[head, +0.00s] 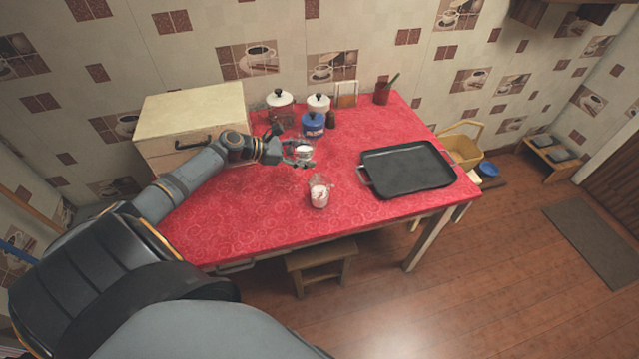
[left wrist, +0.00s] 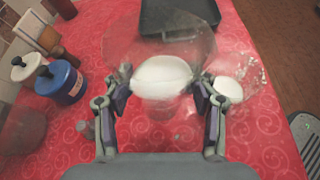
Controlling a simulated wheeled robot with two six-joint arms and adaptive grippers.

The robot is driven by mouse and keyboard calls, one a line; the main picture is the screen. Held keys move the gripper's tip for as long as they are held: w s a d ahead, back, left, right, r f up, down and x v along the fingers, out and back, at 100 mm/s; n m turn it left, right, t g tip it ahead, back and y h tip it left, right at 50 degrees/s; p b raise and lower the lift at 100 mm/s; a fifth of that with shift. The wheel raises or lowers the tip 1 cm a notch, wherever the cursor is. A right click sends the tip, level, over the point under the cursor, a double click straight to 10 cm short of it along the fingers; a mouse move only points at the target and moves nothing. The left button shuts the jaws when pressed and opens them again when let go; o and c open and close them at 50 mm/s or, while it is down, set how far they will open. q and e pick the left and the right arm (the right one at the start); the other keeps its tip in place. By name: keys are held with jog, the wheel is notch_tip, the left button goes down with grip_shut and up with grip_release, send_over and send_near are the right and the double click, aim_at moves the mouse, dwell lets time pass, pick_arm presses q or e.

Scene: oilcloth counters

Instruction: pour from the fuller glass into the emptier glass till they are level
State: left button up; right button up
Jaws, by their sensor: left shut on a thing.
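My left gripper (head: 300,163) is shut on a clear glass (head: 303,152) with white liquid in it, over the red counter, left of the other glass. In the left wrist view the held glass (left wrist: 165,77) sits between the fingers (left wrist: 167,98), its wide clear rim facing the camera; I cannot tell its exact tilt. The other clear glass (head: 319,192) stands upright on the counter, apart from the gripper, and also holds white liquid. It shows just right of the fingers in the left wrist view (left wrist: 229,90). My right gripper is not in view.
A black tray (head: 405,168) lies to the right on the red counter (head: 250,225). A blue jar (head: 312,125), white-lidded jars (head: 280,98) and a dark shaker (head: 331,120) stand behind the gripper. A wooden box (head: 190,115) is at the back left. The front counter is clear.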

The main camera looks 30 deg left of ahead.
pick_arm(q)
jog(key=shift+n+h, duration=0.6)
jog(key=f+b, duration=0.4)
jog(key=f, duration=0.1)
jog(key=f+b, duration=0.1)
jog(key=f, duration=0.2)
jog(key=shift+w+a+b, duration=0.25)
jog(key=shift+a+b, duration=0.05)
jog(key=shift+b, duration=0.1)
jog(key=shift+r, duration=0.1)
